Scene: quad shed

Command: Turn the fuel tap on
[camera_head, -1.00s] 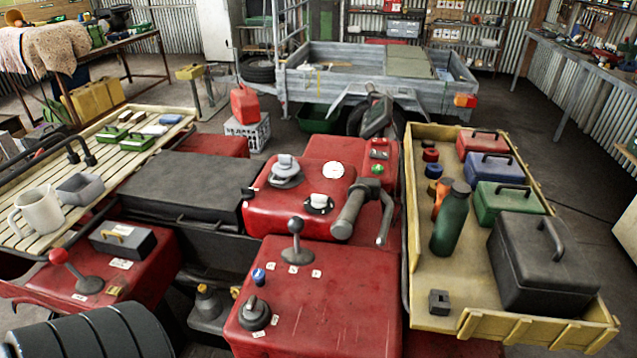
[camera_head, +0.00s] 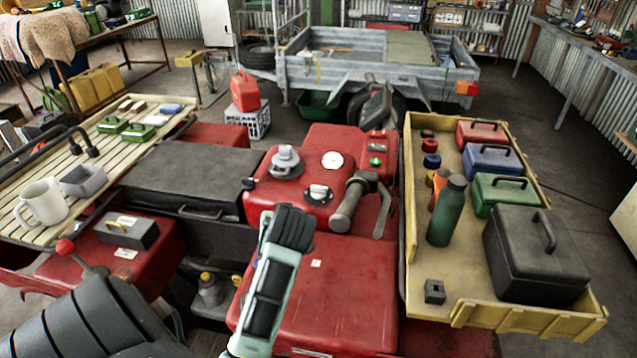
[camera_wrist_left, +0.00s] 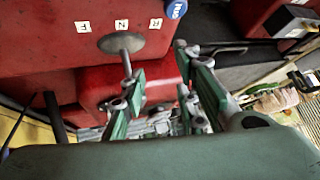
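My left gripper (camera_head: 285,230) is above the red front panel (camera_head: 345,290), blocking the view of its dark lever and grey knob. In the left wrist view, the left gripper (camera_wrist_left: 165,85) has two green fingers apart, with nothing clearly between them. The lever's stem (camera_wrist_left: 125,58) runs down beside one finger; its top is hidden. A blue knob (camera_wrist_left: 176,8) shows at that view's top edge. On the red tank are a small pale-handled tap or knob (camera_head: 318,192), a filler cap (camera_head: 286,161) and a gauge (camera_head: 332,160). I cannot tell which control is the fuel tap.
A handlebar grip and lever (camera_head: 352,200) stand right of the tank. A yellow tray (camera_head: 408,240) with boxes and a green bottle (camera_head: 447,210) is at right. A slatted rack (camera_head: 90,175) with a mug (camera_head: 42,203) is at left, above a red-knobbed lever (camera_head: 65,247).

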